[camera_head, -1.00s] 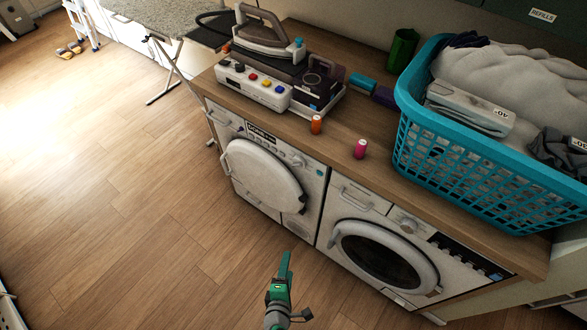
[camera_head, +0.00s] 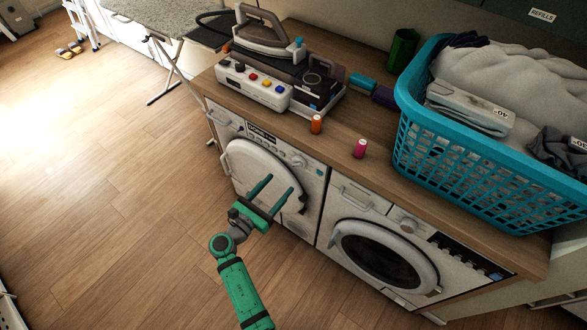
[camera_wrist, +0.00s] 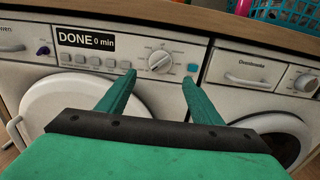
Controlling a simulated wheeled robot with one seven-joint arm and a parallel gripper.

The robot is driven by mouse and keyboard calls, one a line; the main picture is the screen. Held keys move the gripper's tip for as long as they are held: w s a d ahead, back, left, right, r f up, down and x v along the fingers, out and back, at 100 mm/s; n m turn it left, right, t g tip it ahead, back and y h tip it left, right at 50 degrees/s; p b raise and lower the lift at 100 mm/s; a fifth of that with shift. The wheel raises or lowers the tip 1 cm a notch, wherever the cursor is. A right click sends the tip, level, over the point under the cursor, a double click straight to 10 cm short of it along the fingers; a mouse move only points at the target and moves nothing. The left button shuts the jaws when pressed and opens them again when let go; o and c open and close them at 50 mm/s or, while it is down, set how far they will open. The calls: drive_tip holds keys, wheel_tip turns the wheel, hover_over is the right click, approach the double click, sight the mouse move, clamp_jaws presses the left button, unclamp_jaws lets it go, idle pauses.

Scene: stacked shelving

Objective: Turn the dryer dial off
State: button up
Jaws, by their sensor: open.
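The left white machine (camera_head: 312,205) has a solid white round door (camera_head: 262,172) and appears to be the dryer. In the wrist view its panel shows a display (camera_wrist: 88,41) reading "DONE 0 min". A round white dial (camera_wrist: 160,62) with printed marks around it sits right of the display; it also shows small in the head view (camera_head: 298,160). The dial's exact setting is too small to read. My green gripper (camera_head: 281,184) is open and empty in front of the machine. In the wrist view its fingertips (camera_wrist: 159,77) lie either side of the dial, apart from it.
A second machine (camera_head: 340,215) with a dark glass door and its own dial (camera_head: 408,225) stands to the right. The wooden counter (camera_head: 345,120) above holds an iron (camera_head: 268,35), spools and a blue basket (camera_head: 440,140). The floor (camera_head: 110,200) at left is clear.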

sight(298, 163)
drive_tip(key=x, duration=0.9)
drive_tip(key=shift+w+d, duration=0.2)
drive_tip(key=shift+w, duration=0.05)
drive_tip(key=c, duration=1.1)
